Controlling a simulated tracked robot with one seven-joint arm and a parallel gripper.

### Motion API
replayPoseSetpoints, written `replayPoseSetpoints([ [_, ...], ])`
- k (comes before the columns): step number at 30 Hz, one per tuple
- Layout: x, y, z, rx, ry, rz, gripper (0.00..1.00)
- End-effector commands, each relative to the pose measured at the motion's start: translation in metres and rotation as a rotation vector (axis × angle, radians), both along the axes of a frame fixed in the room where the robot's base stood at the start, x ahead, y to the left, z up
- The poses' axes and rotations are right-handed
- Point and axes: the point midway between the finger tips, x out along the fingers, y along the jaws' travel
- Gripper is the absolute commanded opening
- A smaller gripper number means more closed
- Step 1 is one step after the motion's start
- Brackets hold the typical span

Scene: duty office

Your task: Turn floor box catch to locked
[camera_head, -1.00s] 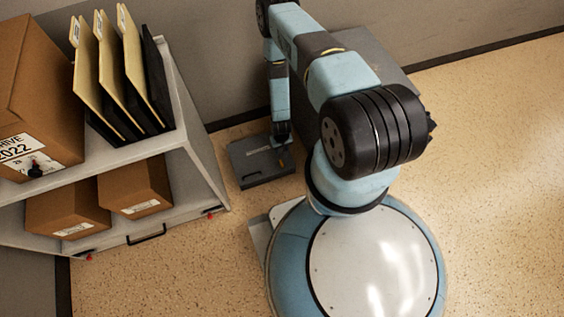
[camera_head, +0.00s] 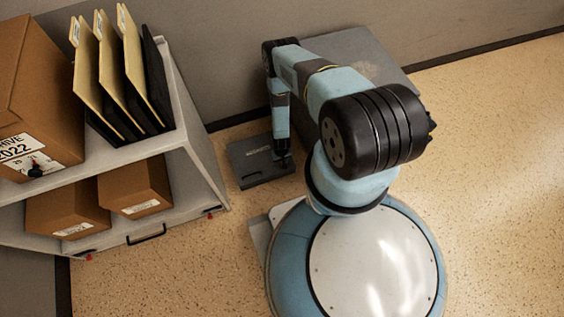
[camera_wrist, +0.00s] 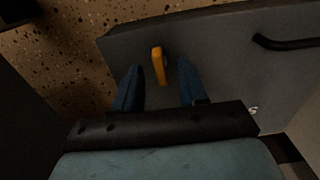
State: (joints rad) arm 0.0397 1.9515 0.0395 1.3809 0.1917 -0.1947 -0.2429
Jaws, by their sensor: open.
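The floor box (camera_head: 250,165) is a flat dark grey box on the floor by the wall, left of my arm. Its catch (camera_wrist: 158,66) is a small orange lever on the lid near one edge, seen in the wrist view. My gripper (camera_wrist: 156,78) is open, with its two blue fingers on either side of the catch and a gap visible to each. In the head view my gripper (camera_head: 283,161) is over the right part of the box, and the catch is hidden there. Whether the fingertips touch the lid cannot be told.
A black handle (camera_wrist: 285,43) is on the box lid, right of the catch in the wrist view. A grey shelf unit (camera_head: 195,150) with archive boxes (camera_head: 40,80) and folders stands at the left. A grey cabinet (camera_head: 350,60) stands behind my arm. Floor at the right is clear.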

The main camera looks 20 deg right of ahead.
Motion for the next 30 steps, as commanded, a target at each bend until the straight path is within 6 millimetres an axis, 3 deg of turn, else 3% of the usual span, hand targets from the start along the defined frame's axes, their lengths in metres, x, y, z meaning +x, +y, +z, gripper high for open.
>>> replayPoseSetpoints([
  [14,-0.0003,-0.0001,-0.0109,0.0,0.001,0.0,0.42],
  [27,-0.0001,-0.0002,-0.0107,0.0,0.0,0.0,0.01],
  [30,-0.0001,-0.0002,-0.0107,0.0,0.0,0.0,0.0],
])
